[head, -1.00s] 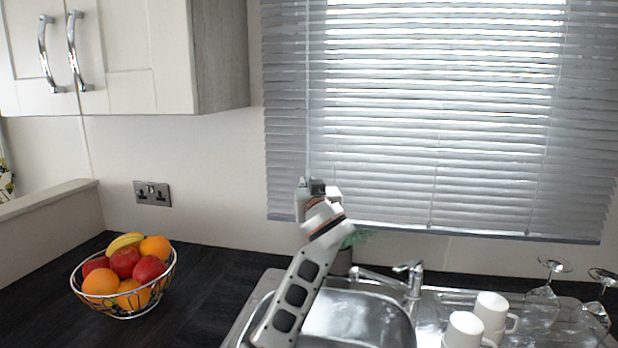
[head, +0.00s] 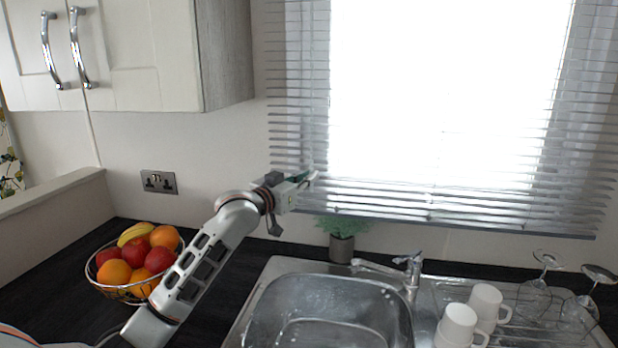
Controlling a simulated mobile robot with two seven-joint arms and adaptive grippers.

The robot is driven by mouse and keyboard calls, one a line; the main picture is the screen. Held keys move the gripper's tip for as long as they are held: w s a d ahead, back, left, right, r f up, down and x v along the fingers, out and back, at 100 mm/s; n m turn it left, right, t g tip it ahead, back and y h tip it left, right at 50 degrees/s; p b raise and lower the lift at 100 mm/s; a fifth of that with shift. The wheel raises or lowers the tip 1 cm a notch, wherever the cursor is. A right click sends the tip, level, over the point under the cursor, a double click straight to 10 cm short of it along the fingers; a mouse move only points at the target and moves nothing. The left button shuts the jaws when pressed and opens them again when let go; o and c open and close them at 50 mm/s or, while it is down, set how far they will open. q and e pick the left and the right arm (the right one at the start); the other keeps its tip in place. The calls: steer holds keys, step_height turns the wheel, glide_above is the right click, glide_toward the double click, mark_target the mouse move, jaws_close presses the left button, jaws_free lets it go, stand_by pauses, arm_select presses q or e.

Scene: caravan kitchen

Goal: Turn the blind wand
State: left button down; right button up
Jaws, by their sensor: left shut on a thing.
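The blind (head: 450,200) hangs over the window at the back, its slats tilted open so that bright light comes through. My left gripper (head: 312,177) is at the lower left part of the blind, in front of the slats. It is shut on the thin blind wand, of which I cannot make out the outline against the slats. My right gripper is not in view.
Below stand a sink (head: 330,318) with a tap (head: 385,268), a potted plant (head: 342,246), white mugs (head: 459,325) and upturned glasses (head: 535,297). A fruit bowl (head: 135,290) is on the left counter. A wall cupboard (head: 150,55) hangs upper left.

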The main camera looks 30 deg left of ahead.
arm_select(q)
steer(key=shift+a+f+m+h, duration=0.1)
steer(key=shift+f+m+h, duration=0.05)
steer(key=shift+m+h, duration=0.7)
steer(key=c, duration=2.4)
jaws_free()
steer(key=v, duration=1.2)
steer(key=shift+w+a+r, duration=0.1)
steer(key=shift+a+r, duration=0.1)
steer(key=shift+r, duration=0.05)
steer(key=shift+f, duration=0.15)
